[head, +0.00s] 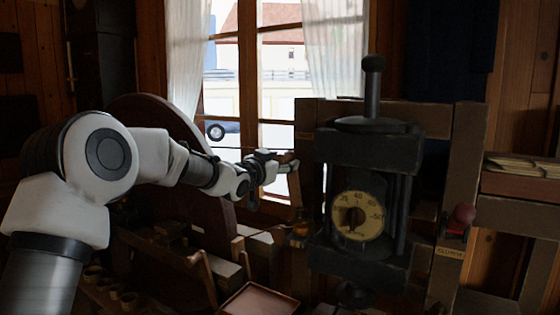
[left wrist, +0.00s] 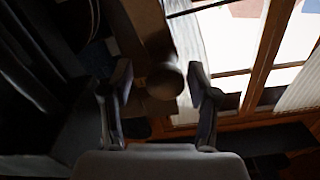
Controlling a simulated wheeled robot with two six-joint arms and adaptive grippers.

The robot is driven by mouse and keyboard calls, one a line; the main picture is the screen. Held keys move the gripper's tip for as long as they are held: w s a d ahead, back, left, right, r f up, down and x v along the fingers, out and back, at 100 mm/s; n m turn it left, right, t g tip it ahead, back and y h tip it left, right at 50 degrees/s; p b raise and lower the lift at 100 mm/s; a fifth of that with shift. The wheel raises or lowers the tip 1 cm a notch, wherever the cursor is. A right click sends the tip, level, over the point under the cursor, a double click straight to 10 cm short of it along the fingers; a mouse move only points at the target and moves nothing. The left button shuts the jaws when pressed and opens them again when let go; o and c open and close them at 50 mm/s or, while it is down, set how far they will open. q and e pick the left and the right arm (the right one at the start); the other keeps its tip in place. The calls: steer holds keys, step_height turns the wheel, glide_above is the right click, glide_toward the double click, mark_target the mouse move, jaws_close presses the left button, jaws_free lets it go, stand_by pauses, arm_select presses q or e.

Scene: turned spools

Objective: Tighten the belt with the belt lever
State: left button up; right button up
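My left gripper (head: 284,164) reaches in from the left to the upper end of a brown wooden lever (head: 296,188), beside the dark machine frame. I take this for the belt lever; no label on it is readable. In the left wrist view the left gripper (left wrist: 163,88) is open, with its two dark fingers apart. A round brown knob (left wrist: 165,80) at the end of a wooden bar (left wrist: 147,35) shows between the fingertips, with a gap on each side. How deep the knob sits between them is hard to tell. My right gripper is not in view.
A dial (head: 358,216) with numbers is on the dark machine (head: 368,150). A large wooden wheel (head: 150,112) stands behind my left arm. A tray (head: 260,301) and small cups (head: 128,300) are below.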

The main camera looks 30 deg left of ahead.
arm_select(q)
steer(key=shift+d, duration=0.1)
steer(key=shift+r, duration=0.1)
steer(key=shift+s+a, duration=0.2)
steer(key=shift+s, duration=0.15)
steer(key=s, duration=1.1)
steer(key=shift+a, duration=0.3)
steer(key=shift+s, duration=0.1)
